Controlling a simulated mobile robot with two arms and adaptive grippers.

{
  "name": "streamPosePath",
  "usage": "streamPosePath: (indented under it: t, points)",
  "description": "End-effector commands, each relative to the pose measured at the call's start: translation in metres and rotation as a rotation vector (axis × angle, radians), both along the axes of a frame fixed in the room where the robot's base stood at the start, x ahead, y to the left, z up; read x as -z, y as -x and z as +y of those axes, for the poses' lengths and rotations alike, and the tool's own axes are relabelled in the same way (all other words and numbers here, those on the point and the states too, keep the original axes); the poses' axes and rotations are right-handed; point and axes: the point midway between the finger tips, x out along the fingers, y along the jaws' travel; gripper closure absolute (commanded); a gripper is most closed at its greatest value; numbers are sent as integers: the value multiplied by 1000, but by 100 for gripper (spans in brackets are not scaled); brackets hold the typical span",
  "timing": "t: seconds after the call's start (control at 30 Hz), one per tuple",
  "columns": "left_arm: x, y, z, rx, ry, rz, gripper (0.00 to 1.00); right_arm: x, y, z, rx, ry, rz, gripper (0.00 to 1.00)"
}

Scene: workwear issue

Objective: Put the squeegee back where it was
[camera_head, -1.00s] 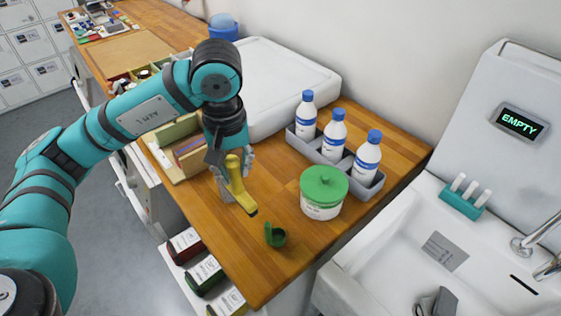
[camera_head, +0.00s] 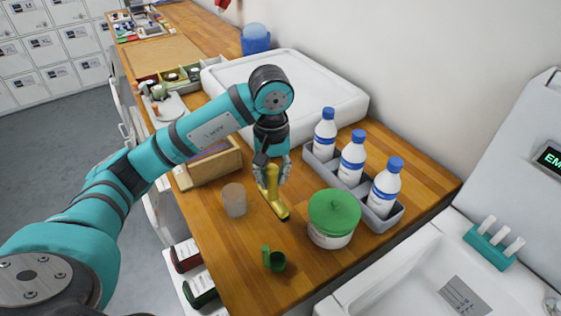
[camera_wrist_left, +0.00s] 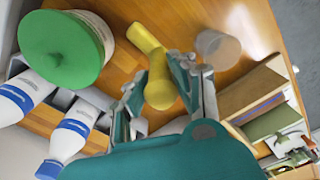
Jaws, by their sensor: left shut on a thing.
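My right gripper is out of view.
A white slab (camera_head: 310,85) lies behind. Bare wood (camera_head: 235,245) shows in front.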

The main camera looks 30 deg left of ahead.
Motion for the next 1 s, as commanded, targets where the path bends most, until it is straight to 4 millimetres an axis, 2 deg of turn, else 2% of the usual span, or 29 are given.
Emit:
streamPosePath:
  t: [0.03,0.2,0.4,0.63,0.8,1.0]
  points:
    - [-4,-14,4,-5,3,4,100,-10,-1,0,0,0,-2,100]
    - [0,-54,18,-4,1,4,100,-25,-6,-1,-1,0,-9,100]
    - [5,-86,29,-2,1,0,100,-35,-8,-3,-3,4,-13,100]
    - [8,-102,35,-1,1,1,100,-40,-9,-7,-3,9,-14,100]
    - [35,-99,34,1,1,5,100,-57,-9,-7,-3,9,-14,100]
    - [45,-100,35,1,-1,-1,100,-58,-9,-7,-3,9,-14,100]
